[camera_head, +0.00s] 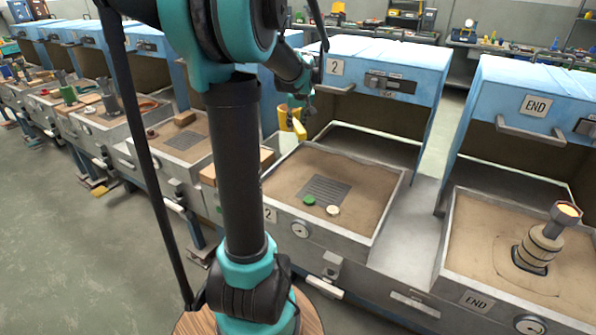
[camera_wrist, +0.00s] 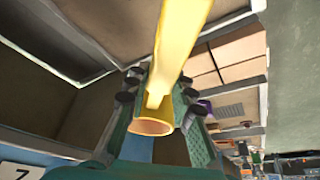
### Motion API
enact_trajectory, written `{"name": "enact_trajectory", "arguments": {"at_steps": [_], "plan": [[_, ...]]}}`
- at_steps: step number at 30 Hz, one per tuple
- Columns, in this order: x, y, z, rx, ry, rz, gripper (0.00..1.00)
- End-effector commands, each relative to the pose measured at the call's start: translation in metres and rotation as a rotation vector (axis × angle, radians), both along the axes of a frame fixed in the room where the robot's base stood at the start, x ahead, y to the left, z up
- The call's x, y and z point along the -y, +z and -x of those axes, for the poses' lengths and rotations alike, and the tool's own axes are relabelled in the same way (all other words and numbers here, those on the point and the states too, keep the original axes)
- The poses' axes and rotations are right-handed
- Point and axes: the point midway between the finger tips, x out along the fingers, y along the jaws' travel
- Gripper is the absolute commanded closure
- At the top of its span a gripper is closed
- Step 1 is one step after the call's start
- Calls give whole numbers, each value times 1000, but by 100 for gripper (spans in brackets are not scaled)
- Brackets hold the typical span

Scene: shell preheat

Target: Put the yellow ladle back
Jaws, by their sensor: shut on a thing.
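The yellow ladle shows in the head view (camera_head: 299,130) above the left edge of the station 2 sand tray (camera_head: 352,243). It also fills the middle of the wrist view (camera_wrist: 182,45), with a long flat part running up and a round hollow end lower down. My gripper (camera_wrist: 158,92) is shut on the ladle, with teal fingers on either side of it. I cannot tell exactly where the fingers touch the ladle.
The station 2 tray holds a dark grate (camera_head: 325,190), a green disc (camera_head: 309,200) and a cream disc (camera_head: 333,211). A wooden block (camera_head: 266,158) lies left of it. The END tray (camera_head: 487,230) at right holds a ringed shell (camera_head: 540,247). Blue hoods stand behind the trays.

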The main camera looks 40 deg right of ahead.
Motion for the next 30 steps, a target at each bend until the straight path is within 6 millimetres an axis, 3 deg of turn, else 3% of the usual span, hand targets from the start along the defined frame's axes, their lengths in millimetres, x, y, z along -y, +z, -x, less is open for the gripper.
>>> {"name": "enact_trajectory", "arguments": {"at_steps": [3, 8, 24, 30], "plan": [[14, 4, 19, 2, -12, 0, 100], [19, -2, 28, 1, -13, 0, 100], [19, -123, 27, 1, -13, 0, 100], [19, -151, 27, 1, -13, 0, 100]]}}
